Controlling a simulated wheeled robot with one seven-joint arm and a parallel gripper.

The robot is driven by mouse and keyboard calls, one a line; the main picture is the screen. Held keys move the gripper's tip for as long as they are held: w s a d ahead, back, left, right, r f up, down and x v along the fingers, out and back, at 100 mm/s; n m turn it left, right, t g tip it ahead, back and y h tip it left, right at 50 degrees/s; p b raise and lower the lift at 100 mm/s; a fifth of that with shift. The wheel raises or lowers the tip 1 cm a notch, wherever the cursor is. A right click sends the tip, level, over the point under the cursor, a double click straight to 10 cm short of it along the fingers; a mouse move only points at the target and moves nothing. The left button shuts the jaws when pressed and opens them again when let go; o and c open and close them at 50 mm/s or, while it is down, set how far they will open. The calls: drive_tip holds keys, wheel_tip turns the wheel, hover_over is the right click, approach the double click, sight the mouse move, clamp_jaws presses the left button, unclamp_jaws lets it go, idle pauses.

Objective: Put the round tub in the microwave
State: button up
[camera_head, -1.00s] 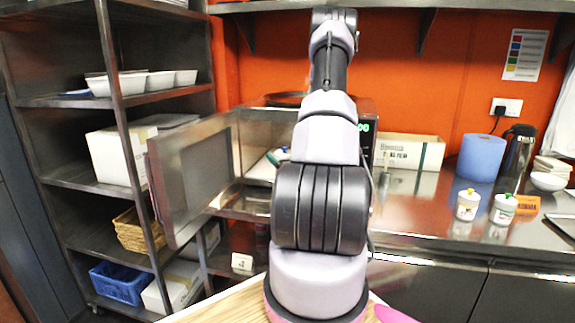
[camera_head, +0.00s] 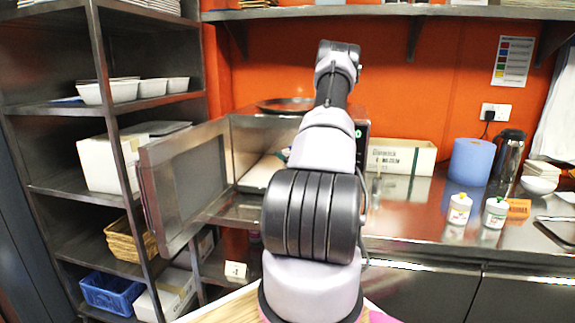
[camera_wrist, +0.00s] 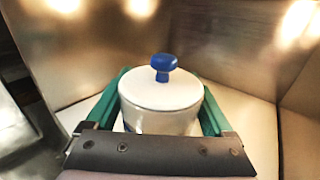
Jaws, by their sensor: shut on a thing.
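The round tub (camera_wrist: 160,122) is white with a white lid and a blue knob, and it stands upright in the wrist view. My gripper (camera_wrist: 165,94) is shut on it, with a green finger on each side. Shiny metal walls and a pale floor surround it, like the inside of the microwave. Whether the tub touches the floor I cannot tell. In the head view the microwave's door (camera_head: 190,183) hangs wide open to the left. My arm hides much of the microwave, and the tub is hidden there.
A dark round pan (camera_head: 286,104) lies on top of the microwave. To the right on the steel counter are a white box (camera_head: 402,156), a blue roll (camera_head: 470,162), a flask (camera_head: 509,155) and two small white jars (camera_head: 459,208). A metal shelf rack stands left, close to the door.

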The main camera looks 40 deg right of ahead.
drive_tip(key=shift+w+d+f, duration=0.1)
drive_tip(key=shift+f, duration=2.05)
drive_tip(key=shift+f, duration=0.1)
drive_tip(key=o, duration=1.4)
